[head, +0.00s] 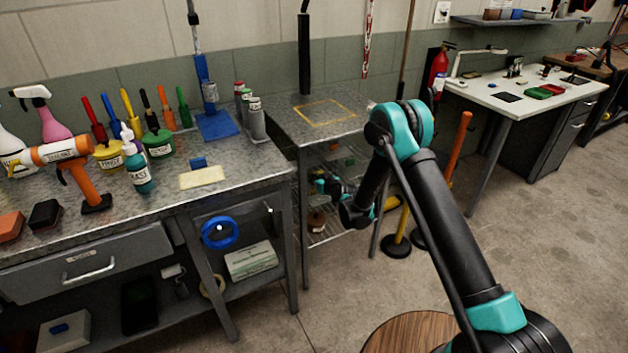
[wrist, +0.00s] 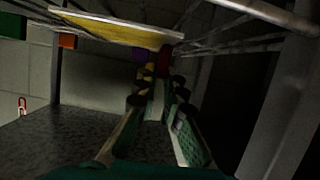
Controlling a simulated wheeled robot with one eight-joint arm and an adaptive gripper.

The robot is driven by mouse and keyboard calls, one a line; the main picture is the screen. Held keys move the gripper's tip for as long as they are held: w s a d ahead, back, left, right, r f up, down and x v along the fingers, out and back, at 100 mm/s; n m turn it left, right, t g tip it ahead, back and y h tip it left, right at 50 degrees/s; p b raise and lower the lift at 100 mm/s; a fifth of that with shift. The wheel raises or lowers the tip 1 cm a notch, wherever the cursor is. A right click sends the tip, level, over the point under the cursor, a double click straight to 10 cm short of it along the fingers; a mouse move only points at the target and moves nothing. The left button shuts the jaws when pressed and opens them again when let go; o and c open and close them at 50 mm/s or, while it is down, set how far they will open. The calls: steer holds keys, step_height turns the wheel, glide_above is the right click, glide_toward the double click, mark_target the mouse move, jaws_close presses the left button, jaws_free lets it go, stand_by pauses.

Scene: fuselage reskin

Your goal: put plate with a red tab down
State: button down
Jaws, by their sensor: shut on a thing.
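A pale yellowish plate (wrist: 115,27) shows edge-on at the top of the wrist view. A red tab (wrist: 165,61) is at its near right end, between my fingertips. My gripper (wrist: 163,82) is shut on the red tab. In the head view my gripper (head: 324,187) is low, beside the wire shelves under the small metal table. The plate is not clear in the head view; how it rests is hidden. Another pale plate (head: 203,179) with a blue tab (head: 198,163) lies on the workbench at the left.
The small table's top (head: 285,116) has a yellow outlined square and is otherwise clear. Small coloured blocks (head: 335,146) sit on the wire shelf (head: 322,233). Metal posts and shelf wires surround my gripper closely. Bottles and tools crowd the left workbench (head: 150,200).

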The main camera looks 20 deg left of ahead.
steer(key=shift+f, duration=0.3)
steer(key=shift+f, duration=0.15)
steer(key=c, duration=1.6)
jaws_free()
steer(key=shift+c, duration=0.2)
